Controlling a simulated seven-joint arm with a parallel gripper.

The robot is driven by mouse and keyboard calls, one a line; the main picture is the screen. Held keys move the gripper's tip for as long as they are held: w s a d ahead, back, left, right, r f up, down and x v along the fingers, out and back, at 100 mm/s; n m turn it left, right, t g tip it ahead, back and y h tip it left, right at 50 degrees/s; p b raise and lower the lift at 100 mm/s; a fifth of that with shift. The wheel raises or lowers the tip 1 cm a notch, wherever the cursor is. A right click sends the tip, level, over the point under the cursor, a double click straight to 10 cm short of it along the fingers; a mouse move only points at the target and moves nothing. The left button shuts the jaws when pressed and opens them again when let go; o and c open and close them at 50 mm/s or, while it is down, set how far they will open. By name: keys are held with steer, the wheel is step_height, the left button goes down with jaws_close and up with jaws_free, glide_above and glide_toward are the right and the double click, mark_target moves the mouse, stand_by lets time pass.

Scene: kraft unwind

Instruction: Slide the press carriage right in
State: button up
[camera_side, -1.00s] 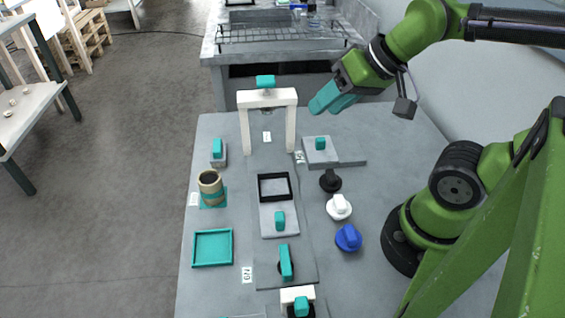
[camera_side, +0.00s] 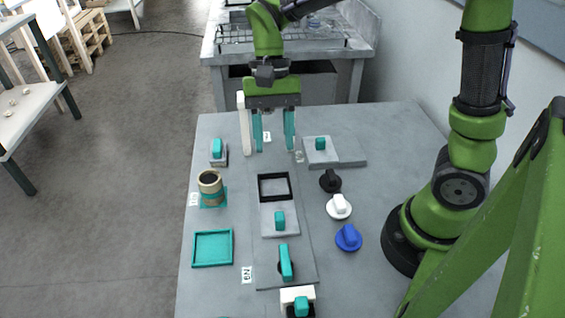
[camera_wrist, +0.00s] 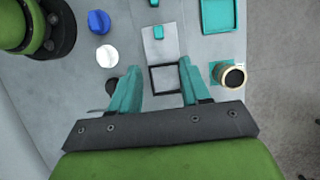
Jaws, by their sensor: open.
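The press carriage is a grey sliding plate (camera_side: 270,227) with a teal knob (camera_side: 280,219) and a black square frame (camera_side: 274,187) at its far end. It lies on a long grey track, short of the white press arch (camera_side: 244,125). The plate (camera_wrist: 153,44) and the black frame (camera_wrist: 165,79) also show in the wrist view. My gripper (camera_side: 274,147) points down in front of the arch and hides most of it. Its teal fingers are open and empty, above and beyond the frame. In the wrist view my gripper (camera_wrist: 158,66) spreads either side of the frame, with the knob farther off.
A tan cup (camera_side: 210,189) and a teal tray (camera_side: 213,248) stand left of the track. Black (camera_side: 330,181), white (camera_side: 339,208) and blue (camera_side: 348,239) knobs stand to its right. A grey block with a teal knob (camera_side: 320,144) sits at the back right.

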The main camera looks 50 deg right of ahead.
mark_target(280, 215)
steer(key=x, duration=1.7)
steer(key=shift+s+r, duration=0.15)
steer(key=shift+s, duration=0.15)
jaws_close()
